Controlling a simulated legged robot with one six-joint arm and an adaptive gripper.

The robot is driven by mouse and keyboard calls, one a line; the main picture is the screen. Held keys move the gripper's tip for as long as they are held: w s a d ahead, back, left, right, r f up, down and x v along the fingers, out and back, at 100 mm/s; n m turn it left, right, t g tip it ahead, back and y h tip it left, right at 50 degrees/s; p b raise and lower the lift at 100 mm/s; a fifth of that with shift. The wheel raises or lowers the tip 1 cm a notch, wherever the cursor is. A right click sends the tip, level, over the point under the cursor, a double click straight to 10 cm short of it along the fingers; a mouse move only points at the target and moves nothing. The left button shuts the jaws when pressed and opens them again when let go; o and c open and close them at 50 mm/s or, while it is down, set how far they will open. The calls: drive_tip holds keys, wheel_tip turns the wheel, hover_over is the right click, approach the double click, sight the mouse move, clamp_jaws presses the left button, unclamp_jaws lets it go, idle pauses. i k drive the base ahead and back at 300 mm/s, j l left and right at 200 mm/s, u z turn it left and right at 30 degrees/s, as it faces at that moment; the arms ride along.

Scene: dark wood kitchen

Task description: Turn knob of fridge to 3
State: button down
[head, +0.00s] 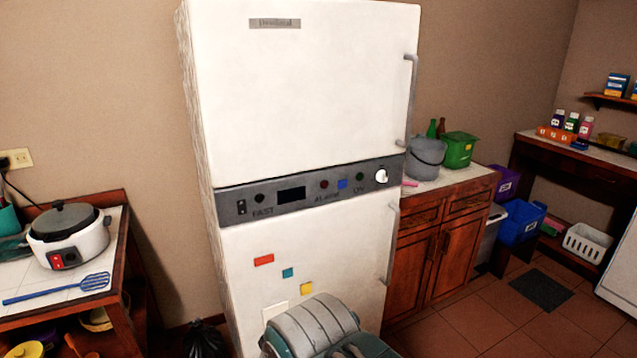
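The white fridge (300,100) stands upright in the middle of the head view, with two closed doors. A grey control panel (300,195) runs across it between the doors. The white round knob (381,176) sits at the right end of the panel. Its number marks are too small to read. A dark display, small coloured buttons and the words "FAST", "Alarm" and "ON" show on the panel. My gripper is not clearly visible; a grey and teal part of my own body shows at the bottom centre, in front of the lower door.
A table with a rice cooker (68,235) and a blue spatula (57,288) stands at the left. A wooden cabinet (435,255) with a grey bucket (426,158) and green bin (459,150) adjoins the fridge's right side. Bare tiled floor (480,325) lies at the lower right.

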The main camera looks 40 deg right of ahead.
sight(382, 177)
drive_tip(key=l+z, duration=0.1)
drive_tip(key=z, duration=0.3)
drive_tip(key=k+l+z, duration=0.1)
drive_tip(key=z, duration=0.35)
drive_tip(key=i+j+z, duration=0.15)
drive_tip(key=i, duration=0.25)
